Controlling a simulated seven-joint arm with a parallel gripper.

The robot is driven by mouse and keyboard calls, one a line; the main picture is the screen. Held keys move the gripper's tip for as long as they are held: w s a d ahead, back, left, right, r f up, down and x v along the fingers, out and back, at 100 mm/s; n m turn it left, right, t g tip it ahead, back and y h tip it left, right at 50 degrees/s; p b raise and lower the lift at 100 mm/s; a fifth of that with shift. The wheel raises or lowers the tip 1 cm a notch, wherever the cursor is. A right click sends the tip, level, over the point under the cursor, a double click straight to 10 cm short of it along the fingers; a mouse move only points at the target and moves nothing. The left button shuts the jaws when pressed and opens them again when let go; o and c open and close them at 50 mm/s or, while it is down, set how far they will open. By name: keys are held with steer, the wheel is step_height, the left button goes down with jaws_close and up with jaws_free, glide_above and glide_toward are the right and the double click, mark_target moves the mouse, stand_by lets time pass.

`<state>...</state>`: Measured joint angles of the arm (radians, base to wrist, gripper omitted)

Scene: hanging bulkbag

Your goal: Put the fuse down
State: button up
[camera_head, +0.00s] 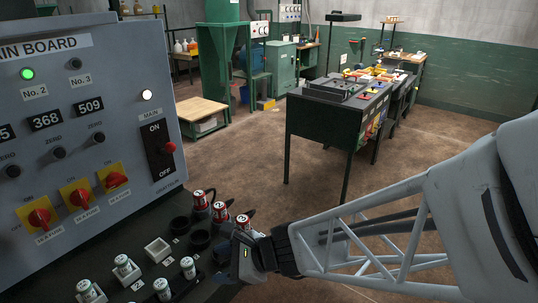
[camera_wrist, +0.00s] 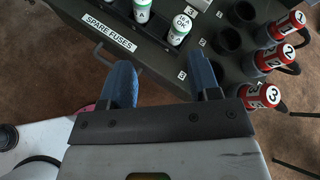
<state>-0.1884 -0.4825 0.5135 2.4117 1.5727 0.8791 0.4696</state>
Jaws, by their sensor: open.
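My gripper (camera_head: 243,258) is at the front right corner of the dark panel ledge. In the wrist view its two blue fingers (camera_wrist: 163,82) are apart with nothing between them. White-and-green fuses stand upright in the ledge; one marked OK (camera_wrist: 181,28) is just beyond the fingers, apart from them, and another (camera_wrist: 142,10) stands to its left. In the head view, white fuses (camera_head: 124,265) stand at the ledge's front left.
A SPARE FUSES label (camera_wrist: 108,33) marks the ledge edge. One white square socket (camera_head: 157,250) looks empty, as do dark round holders (camera_head: 200,240). The grey MAIN BOARD panel (camera_head: 85,125) rises behind the ledge. Open floor (camera_head: 240,150) lies to the right.

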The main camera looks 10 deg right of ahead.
steer(key=s+d+r+n+h, duration=0.3)
steer(key=d+n+h, duration=0.1)
steer(key=d, duration=0.3)
steer(key=s+d+r+n+h, duration=0.2)
steer(key=d+r+n+h, duration=0.2)
steer(key=d+n, duration=0.3)
steer(key=s+d+r+n+g+h, duration=0.1)
steer(key=s+d+r+n+h, duration=0.2)
steer(key=d+n, duration=0.3)
steer(key=shift+s+d+r+h, duration=0.4)
steer(key=shift+d+r, duration=0.25)
steer(key=shift+d, duration=0.1)
